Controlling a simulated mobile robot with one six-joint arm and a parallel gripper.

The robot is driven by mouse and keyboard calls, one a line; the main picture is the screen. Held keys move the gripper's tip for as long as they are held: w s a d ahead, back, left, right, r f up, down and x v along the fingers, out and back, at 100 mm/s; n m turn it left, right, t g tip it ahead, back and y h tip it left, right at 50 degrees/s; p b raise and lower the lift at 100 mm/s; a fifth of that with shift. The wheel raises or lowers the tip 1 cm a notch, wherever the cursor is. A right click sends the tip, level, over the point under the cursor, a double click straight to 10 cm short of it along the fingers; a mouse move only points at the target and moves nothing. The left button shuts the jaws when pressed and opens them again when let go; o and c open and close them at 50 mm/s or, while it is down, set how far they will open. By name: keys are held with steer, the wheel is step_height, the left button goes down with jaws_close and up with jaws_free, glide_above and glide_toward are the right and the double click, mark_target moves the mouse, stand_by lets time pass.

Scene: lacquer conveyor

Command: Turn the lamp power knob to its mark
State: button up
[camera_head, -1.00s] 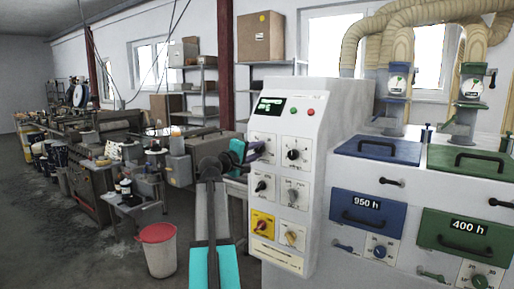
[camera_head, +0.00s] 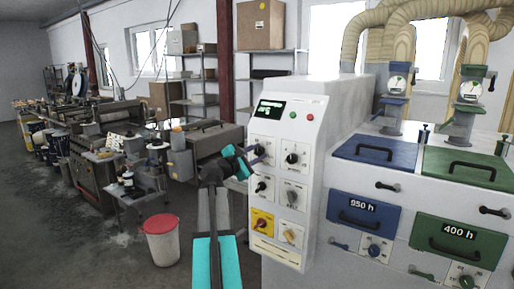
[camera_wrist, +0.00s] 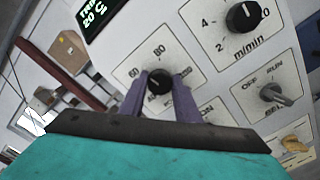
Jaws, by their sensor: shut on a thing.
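The knob between my fingertips is black and round, with a scale around it reading 60 and 80 in the wrist view (camera_wrist: 158,80). My gripper (camera_wrist: 157,88) is shut on this knob, with one purple finger on each side. The lower part of the scale is hidden by the fingers, and I cannot make out a mark or the pointer's exact setting. In the head view my gripper (camera_head: 260,155) reaches the top left knob of the white control panel (camera_head: 317,150) and largely covers it.
Close by are a black m/min knob (camera_wrist: 243,16), a grey OFF/RUN knob (camera_wrist: 276,94) and a yellow-plated switch (camera_head: 262,223). A display (camera_head: 270,109) sits above. Blue drawers (camera_head: 364,211) and green drawers (camera_head: 458,235) are at right. A red-topped bin (camera_head: 161,240) stands left on the floor.

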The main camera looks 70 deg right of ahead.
steer(key=n+p, duration=0.3)
steer(key=n, duration=0.1)
steer(key=shift+r+p, duration=0.1)
steer(key=shift+p, duration=0.2)
steer(key=shift+n+p, duration=0.55)
steer(key=shift+n, duration=0.15)
steer(key=shift+f, duration=0.2)
steer(key=o, duration=1)
steer(key=shift+o, duration=0.2)
steer(key=shift+r, duration=0.1)
steer(key=b+v, duration=0.4)
steer(key=v, duration=0.9)
steer(key=shift+a, duration=0.4)
